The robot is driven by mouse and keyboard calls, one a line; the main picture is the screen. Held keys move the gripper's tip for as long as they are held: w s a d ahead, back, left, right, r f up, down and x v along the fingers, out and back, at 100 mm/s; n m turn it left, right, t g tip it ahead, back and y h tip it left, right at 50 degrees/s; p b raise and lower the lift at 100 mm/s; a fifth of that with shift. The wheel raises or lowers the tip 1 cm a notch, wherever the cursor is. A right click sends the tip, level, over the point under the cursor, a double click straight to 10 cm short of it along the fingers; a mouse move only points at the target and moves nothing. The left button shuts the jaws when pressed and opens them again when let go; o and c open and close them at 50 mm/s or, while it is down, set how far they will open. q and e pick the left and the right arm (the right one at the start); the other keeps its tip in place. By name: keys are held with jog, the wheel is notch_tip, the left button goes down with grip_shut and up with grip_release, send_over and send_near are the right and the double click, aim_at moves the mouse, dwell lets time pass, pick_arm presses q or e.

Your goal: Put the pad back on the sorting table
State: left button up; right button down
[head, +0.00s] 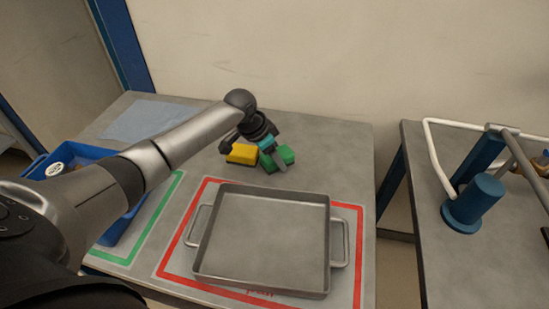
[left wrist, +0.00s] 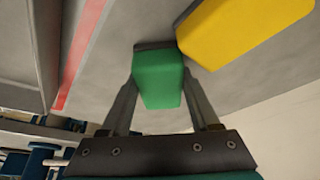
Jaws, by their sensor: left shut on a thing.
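The green pad (head: 287,155) is at the back of the sorting table (head: 330,140). My left gripper (head: 275,162) reaches down over it and is shut on it. In the left wrist view the green pad (left wrist: 158,85) sits between the two fingers, its dark side toward the tabletop. I cannot tell whether it touches the table. A yellow pad (head: 242,154) lies on the table just left of the gripper. In the left wrist view the yellow pad (left wrist: 245,30) is close beside the green one. My right gripper is not in view.
An empty grey metal tray (head: 262,236) with side handles stands inside a red outline in front of the pads. A blue bin (head: 85,152) is at the left, partly behind my left arm. A second table (head: 425,215) with blue pipework (head: 472,203) stands right, across a gap.

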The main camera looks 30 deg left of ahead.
pick_arm(q)
jog(key=shift+f, duration=0.1)
jog(key=o, duration=1.2)
jog(key=p+v, duration=0.3)
jog(key=v, duration=0.9)
jog(key=shift+r, duration=0.2)
jog(key=shift+a, duration=0.1)
